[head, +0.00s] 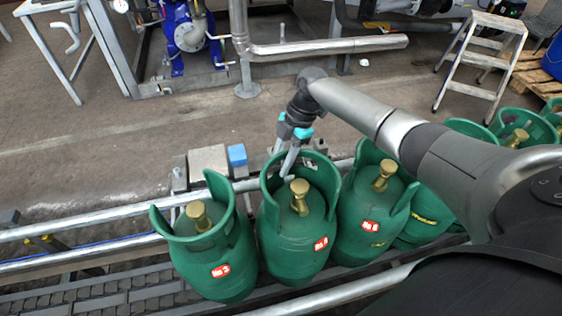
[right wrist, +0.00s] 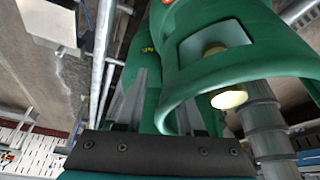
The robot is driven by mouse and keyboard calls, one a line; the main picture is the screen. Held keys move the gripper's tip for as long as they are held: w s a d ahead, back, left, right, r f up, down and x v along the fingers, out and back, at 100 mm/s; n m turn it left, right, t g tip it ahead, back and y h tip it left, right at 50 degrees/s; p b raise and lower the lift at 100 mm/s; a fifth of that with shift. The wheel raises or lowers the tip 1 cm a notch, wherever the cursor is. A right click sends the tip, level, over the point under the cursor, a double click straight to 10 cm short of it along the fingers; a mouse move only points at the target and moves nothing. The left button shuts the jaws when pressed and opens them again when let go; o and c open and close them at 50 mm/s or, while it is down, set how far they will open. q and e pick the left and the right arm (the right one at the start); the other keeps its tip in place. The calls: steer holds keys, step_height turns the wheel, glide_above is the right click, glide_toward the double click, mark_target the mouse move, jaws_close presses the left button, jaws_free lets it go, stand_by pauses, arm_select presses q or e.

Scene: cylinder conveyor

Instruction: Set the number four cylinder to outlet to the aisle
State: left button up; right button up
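The number four cylinder (head: 290,238) is green with a red label and a brass valve (head: 299,197). It stands upright on the conveyor, second from left in the row. My right gripper (head: 285,165) reaches down at the back of its collar. In the right wrist view a green collar (right wrist: 250,75) is large, with a brass valve (right wrist: 228,97) in its opening. The two grey fingers (right wrist: 160,110) are apart, with green collar wall between them; whether they touch it I cannot tell. My left gripper is not in view.
The number three cylinder (head: 212,258) stands close on the left, another labelled cylinder (head: 362,215) close on the right, with more beyond. A metal rail (head: 110,215) runs behind the row, and a front rail (head: 330,297) before it. A step ladder (head: 480,60) stands at the back right.

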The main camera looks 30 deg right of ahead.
steer(key=shift+s, duration=0.1)
steer(key=p+v, duration=0.1)
steer(key=v, duration=0.5)
steer(key=shift+d+r+p, duration=0.15)
steer(key=shift+r+p, duration=0.2)
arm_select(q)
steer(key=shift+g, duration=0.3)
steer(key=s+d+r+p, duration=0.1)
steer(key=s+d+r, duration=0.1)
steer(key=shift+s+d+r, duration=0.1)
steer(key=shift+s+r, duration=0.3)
arm_select(e)
steer(key=v, duration=0.8)
steer(key=shift+r, duration=0.2)
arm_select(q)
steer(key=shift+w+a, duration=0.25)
arm_select(e)
steer(key=shift+d, duration=0.1)
